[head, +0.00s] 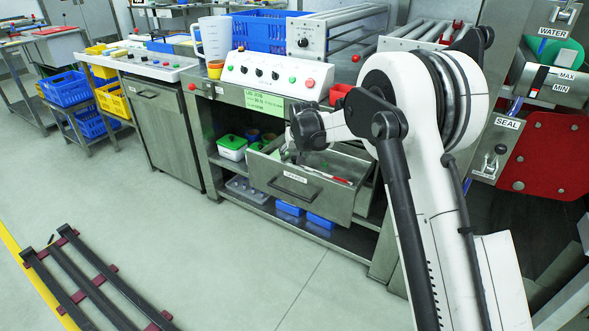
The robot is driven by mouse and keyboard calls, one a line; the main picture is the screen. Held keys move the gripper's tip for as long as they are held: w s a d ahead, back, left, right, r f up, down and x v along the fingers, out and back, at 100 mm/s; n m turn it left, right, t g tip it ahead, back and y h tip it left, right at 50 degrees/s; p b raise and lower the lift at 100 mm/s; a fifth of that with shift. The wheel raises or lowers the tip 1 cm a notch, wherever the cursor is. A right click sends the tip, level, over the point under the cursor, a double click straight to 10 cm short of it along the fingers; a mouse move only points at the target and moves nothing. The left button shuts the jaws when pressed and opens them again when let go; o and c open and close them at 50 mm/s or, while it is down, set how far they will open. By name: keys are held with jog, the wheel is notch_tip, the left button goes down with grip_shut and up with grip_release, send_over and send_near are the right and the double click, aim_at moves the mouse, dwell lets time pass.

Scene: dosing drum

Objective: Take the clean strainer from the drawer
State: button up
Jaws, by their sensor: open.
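The drawer (295,188) is pulled open from the steel workbench, with a labelled front and a bar handle. Inside it a thin item with red and pale parts (330,177) lies toward the right. I cannot tell whether it is the strainer, and no strainer shows clearly. My gripper (287,155) is over the back left part of the drawer, pointing down. It is small and dark here, partly hidden by my wrist, and appears open. I cannot tell whether its tips touch anything. My arm hides part of the drawer's right side.
A control box with buttons (276,72), a clear jug (214,38) and a blue crate (262,31) stand on the bench above. A white tub with a green lid (232,147) is left of the drawer.

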aim_at(295, 160)
jog(key=shift+d+b+x, duration=0.2)
jog(key=shift+b+x, duration=0.45)
jog(key=shift+x, duration=1.1)
jog(key=shift+d+b+x, duration=0.2)
jog(key=shift+b+x, duration=0.45)
jog(key=shift+x, duration=1.1)
jog(key=shift+s, duration=0.1)
jog(key=c, duration=1.3)
